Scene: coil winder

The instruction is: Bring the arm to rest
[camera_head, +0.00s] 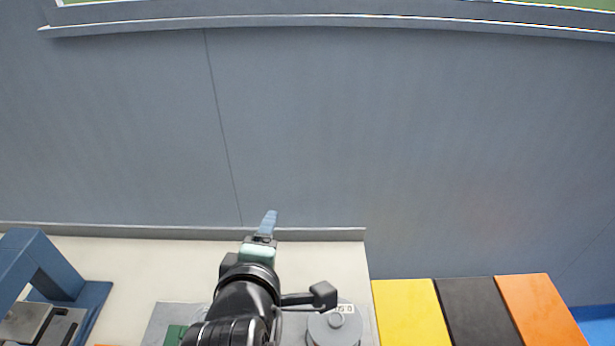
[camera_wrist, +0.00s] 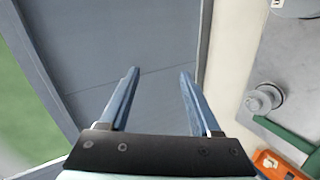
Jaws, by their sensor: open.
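My gripper (camera_wrist: 160,95) is open and empty in the wrist view. Its two blue fingers stand apart, with only the blue-grey wall panel between and beyond them. In the head view my gripper (camera_head: 268,222) is over the back edge of the pale bench top (camera_head: 140,265), pointing towards the wall. My dark arm comes up from the bottom centre and hides part of the bench.
A blue frame (camera_head: 62,270) stands at the left on the bench. A grey round part (camera_head: 335,328) is right of my arm. Yellow, black and orange panels (camera_head: 410,310) lie at the right. The wrist view shows a grey knob (camera_wrist: 264,99) and an orange item (camera_wrist: 270,163).

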